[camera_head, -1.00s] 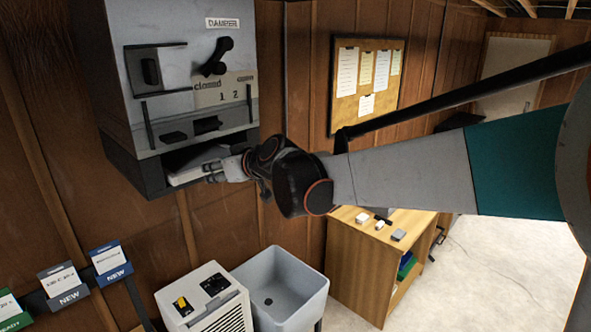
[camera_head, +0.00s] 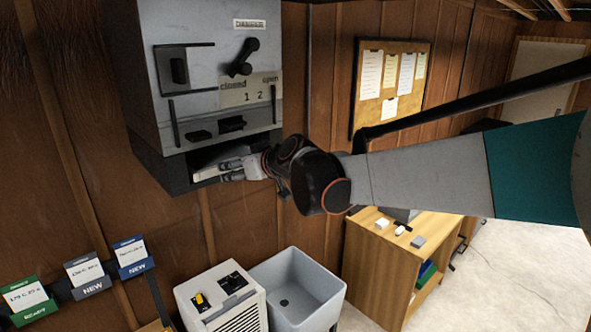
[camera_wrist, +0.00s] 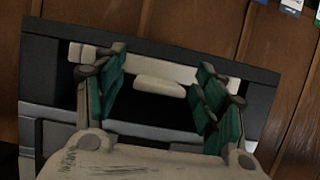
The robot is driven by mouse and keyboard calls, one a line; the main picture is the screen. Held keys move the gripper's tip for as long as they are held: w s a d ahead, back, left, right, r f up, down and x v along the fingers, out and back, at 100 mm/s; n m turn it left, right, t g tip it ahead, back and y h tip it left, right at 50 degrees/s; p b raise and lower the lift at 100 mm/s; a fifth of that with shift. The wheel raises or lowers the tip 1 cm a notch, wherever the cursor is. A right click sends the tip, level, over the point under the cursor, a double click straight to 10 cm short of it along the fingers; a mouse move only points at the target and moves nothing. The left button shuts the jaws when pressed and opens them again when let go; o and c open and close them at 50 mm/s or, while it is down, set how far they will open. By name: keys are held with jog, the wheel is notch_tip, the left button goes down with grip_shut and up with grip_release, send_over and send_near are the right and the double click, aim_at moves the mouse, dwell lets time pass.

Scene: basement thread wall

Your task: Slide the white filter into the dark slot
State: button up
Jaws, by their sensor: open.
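The dark slot (camera_head: 240,150) is a wide opening low in the front of the grey cabinet. The white filter (camera_head: 206,170) lies in this opening, its near part showing at the left of my gripper. In the wrist view, the filter (camera_wrist: 187,68) is a pale bar across the dark opening, with a pale raised grip (camera_wrist: 160,88) at its middle. My gripper (camera_head: 231,170) is at the mouth of the slot. In the wrist view, its two green-padded fingers (camera_wrist: 163,82) are apart on either side of the grip, with visible gaps. The filter's far part is hidden.
The grey cabinet (camera_head: 205,70) carries a black lever (camera_head: 242,58) and dark rails. Below stand a white appliance (camera_head: 222,300) and a grey sink (camera_head: 298,285). A wooden shelf (camera_head: 385,265) stands right. Label cards (camera_head: 85,272) hang at lower left.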

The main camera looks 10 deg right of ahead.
jog(key=shift+s, duration=0.15)
jog(key=v, duration=1.2)
jog(key=s+d+f+m+g+h+b, duration=0.1)
jog(key=s+d+f+b, duration=0.4)
jog(key=f, duration=1.2)
jog(key=s+d+f+m+g+h+b, duration=0.2)
jog(key=s+d+f+b, duration=0.4)
jog(key=s+f+b, duration=0.6)
jog(key=s+d+f+m+g+h+b, duration=0.1)
jog(key=s+d+f+m+h+b, duration=0.2)
jog(key=s+f+b, duration=0.6)
notch_tip(320, 180, down, 13)
jog(key=d+h+b, duration=0.1)
jog(key=d+b, duration=0.1)
jog(key=b, duration=0.4)
jog(key=shift+d+r+m+b, duration=0.2)
jog(key=shift+d+m+b, duration=0.05)
jog(key=shift+m+b, duration=0.1)
jog(key=shift+s, duration=0.15)
